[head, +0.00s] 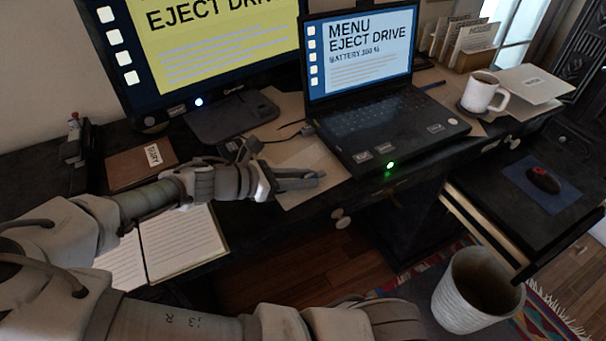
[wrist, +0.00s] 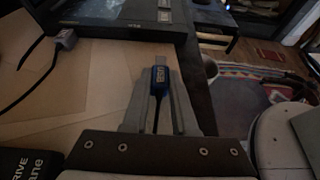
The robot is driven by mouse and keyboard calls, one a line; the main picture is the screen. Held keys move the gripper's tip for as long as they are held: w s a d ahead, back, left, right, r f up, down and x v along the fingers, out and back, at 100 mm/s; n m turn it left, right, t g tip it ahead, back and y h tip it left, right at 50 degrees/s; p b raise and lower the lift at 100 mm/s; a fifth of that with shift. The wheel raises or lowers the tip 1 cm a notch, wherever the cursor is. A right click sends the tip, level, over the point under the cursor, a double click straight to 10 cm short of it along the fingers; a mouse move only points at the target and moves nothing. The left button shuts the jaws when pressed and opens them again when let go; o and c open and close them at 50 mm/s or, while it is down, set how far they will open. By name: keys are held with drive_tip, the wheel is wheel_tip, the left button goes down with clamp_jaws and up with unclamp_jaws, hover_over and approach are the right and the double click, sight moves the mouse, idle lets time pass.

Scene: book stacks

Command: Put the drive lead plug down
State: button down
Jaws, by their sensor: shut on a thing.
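The drive lead plug (wrist: 160,77) is blue with a metal tip and a pale label, and a dark lead runs back from it. My gripper (wrist: 162,95) is shut on it, with a finger on each side and the tip pointing at the laptop (wrist: 125,15). In the head view my gripper (head: 312,180) is over the pale sheet (head: 308,158) at the desk's front edge, left of the laptop (head: 375,120). The plug cannot be made out there. Whether it touches the sheet I cannot tell. A black drive (wrist: 28,163) shows partly at lower left in the wrist view.
A grey plug (wrist: 66,38) on a black cable lies left of the laptop. A monitor (head: 220,45) on a dark stand, a diary (head: 140,160) and an open notebook (head: 175,240) are left. A mug (head: 482,92) stands right. A bin (head: 475,290) is below.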

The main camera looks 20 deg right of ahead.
drive_tip(key=shift+f, duration=0.2)
drive_tip(key=c, duration=0.7)
unclamp_jaws()
